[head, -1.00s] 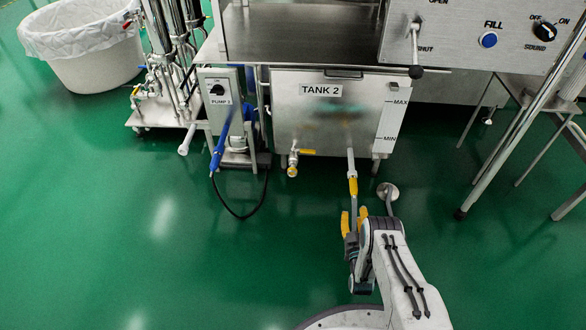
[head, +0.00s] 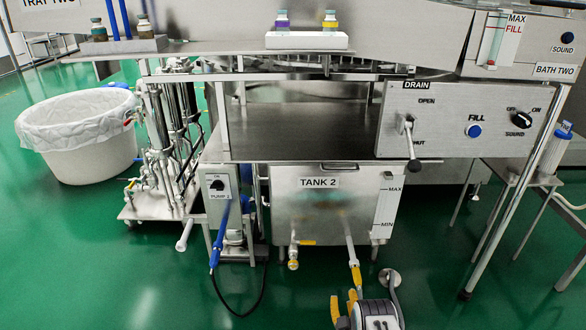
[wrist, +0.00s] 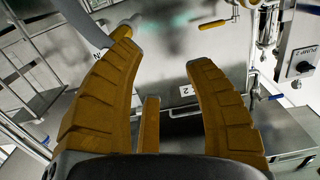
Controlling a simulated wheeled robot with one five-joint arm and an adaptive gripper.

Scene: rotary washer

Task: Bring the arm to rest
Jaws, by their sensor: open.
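My gripper (head: 343,308) shows at the bottom of the head view, in front of Tank 2, with yellow-orange fingers and part of my arm behind it. In the wrist view my gripper (wrist: 165,75) has its fingers spread wide with nothing between them. The steel tank labelled TANK 2 (head: 300,215) lies beyond the fingers; its wall also shows in the wrist view (wrist: 180,50). A yellow-handled pipe (head: 353,262) comes from the tank's front right, close to my gripper. I cannot tell whether they touch.
The control panel (head: 450,118) with drain lever and knobs overhangs above right. A white lined bin (head: 75,140) is far left. Green floor (head: 130,290) is clear at lower left.

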